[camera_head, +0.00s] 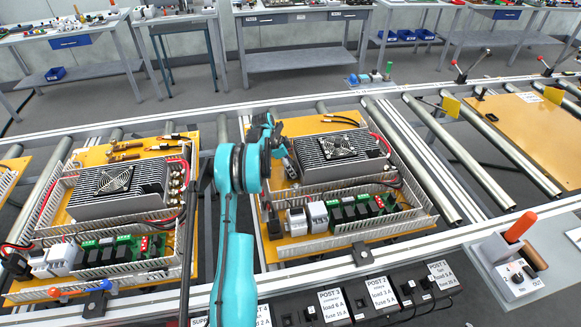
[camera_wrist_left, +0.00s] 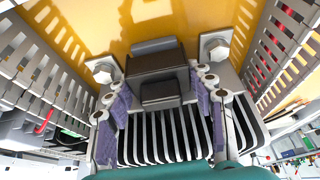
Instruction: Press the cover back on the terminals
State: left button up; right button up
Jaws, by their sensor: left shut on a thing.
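My left gripper (camera_head: 287,158) is at the left end of a finned power unit (camera_head: 335,150) on the middle orange board. In the left wrist view its purple-padded fingers (camera_wrist_left: 160,112) are on both sides of a dark block, which appears to be the terminal cover (camera_wrist_left: 160,72). The gripper is shut on it. The cover sits between two bolted brackets, next to the black-and-white fins (camera_wrist_left: 165,138). The terminals are hidden, and I cannot tell whether the cover is fully seated. My right gripper is not in view.
Slotted duct walls (camera_wrist_left: 70,70) flank the gripper closely. Relays and a green circuit board (camera_head: 365,207) lie in front of the power unit. A similar board (camera_head: 75,215) is at left. An orange-handled switch box (camera_head: 512,270) stands at right.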

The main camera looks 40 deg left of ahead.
pick_arm(q)
jog(key=shift+f+b, duration=0.35)
jog(key=shift+f, duration=0.2)
jog(key=o, duration=1.2)
jog(key=shift+r, duration=0.1)
jog(key=v, duration=1.2)
